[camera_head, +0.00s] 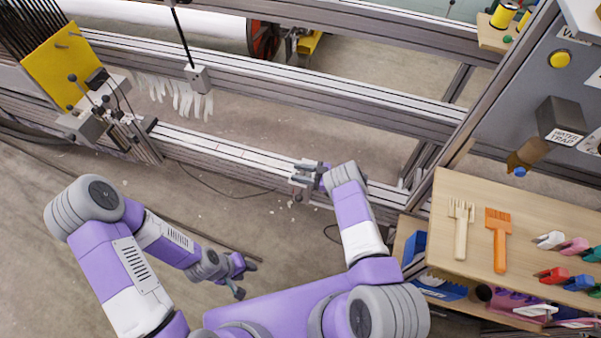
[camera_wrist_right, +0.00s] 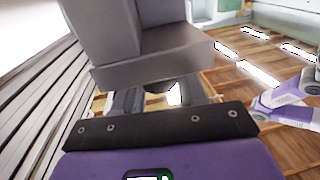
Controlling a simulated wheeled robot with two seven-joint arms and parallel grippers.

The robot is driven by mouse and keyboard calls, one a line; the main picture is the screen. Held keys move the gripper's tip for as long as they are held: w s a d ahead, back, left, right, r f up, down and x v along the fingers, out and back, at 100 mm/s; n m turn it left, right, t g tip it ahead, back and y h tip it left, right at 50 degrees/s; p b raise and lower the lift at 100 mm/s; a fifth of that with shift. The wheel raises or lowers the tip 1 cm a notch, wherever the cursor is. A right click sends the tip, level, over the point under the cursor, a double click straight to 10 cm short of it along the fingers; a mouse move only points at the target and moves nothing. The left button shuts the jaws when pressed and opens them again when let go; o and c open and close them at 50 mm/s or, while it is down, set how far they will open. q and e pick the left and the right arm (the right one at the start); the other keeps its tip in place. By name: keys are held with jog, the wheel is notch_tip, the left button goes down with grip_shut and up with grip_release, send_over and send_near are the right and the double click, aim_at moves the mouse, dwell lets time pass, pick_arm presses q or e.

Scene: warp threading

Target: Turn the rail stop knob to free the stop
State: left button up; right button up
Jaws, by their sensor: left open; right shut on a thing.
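The rail stop (camera_head: 299,181) is a small grey block on the front rail (camera_head: 225,152), near its right part. In the right wrist view the stop (camera_wrist_right: 155,60) looms large just above the fingers. My right gripper (camera_head: 310,174) is at the stop, its fingers closed on the knob. The dark rounded knob (camera_wrist_right: 160,87) shows partly between the fingertips in the wrist view, mostly hidden by the block. Its turn angle cannot be told. My left gripper (camera_head: 246,279) is open and empty, low over the floor, away from the rail.
A yellow plate with a clamp-like device (camera_head: 62,65) stands at the left of the rail. A wooden shelf (camera_head: 465,240) with combs and coloured clips is at the right. A thin cable lies on the floor below the rail. The floor in front is mostly clear.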

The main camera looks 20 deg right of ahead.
jog(key=o, duration=0.9)
jog(key=shift+p+v, duration=0.65)
jog(key=shift+v, duration=3.1)
jog(key=shift+w, duration=0.1)
